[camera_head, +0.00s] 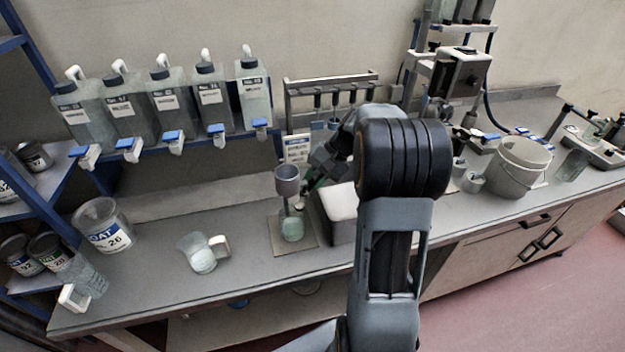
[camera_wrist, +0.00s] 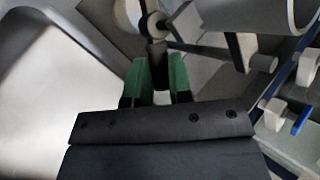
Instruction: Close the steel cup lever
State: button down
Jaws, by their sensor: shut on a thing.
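The steel cup (camera_head: 287,182) is held upright on a stand above a board (camera_head: 308,241) on the bench. A pale green glass vessel (camera_head: 292,229) stands below it. In the wrist view, part of the cup (camera_wrist: 288,12) shows at the upper right. My gripper (camera_head: 313,183) reaches in from the right, close beside the cup. In the wrist view, its green fingers (camera_wrist: 158,70) are shut on the dark end of the lever (camera_wrist: 157,50), below a pale round part. The head view is too small to show the lever's angle.
A white-topped box (camera_head: 341,202) stands just right of the stand, close to my gripper. A glass jug (camera_head: 200,253) is to the left. Blue-tapped bottles (camera_head: 166,100) line the shelf behind. A white bucket (camera_head: 511,165) stands farther right. The bench front left of the stand is mostly clear.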

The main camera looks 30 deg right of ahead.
jog(key=shift+s+d+m+t+h+b, duration=0.1)
jog(key=shift+s+m+t+h+b, duration=0.3)
jog(key=shift+s+m+t+h, duration=1.1)
jog(key=shift+w+m+t+y+b, duration=0.1)
jog(key=shift+m+t+b, duration=0.45)
jog(key=shift+m, duration=1.95)
jog(key=shift+s+d+m+t+h+b, duration=0.1)
jog(key=shift+s+m+t+h+b, duration=0.15)
jog(key=shift+s+m+t+h, duration=1.3)
jog(key=shift+w+r+m+y, duration=0.1)
jog(key=shift+w+m+y, duration=0.45)
jog(key=shift+w, duration=0.15)
jog(key=c, duration=1)
grip_release()
jog(key=shift+c, duration=0.2)
jog(key=v, duration=1.3)
jog(key=shift+r, duration=0.45)
jog(key=shift+d, duration=0.1)
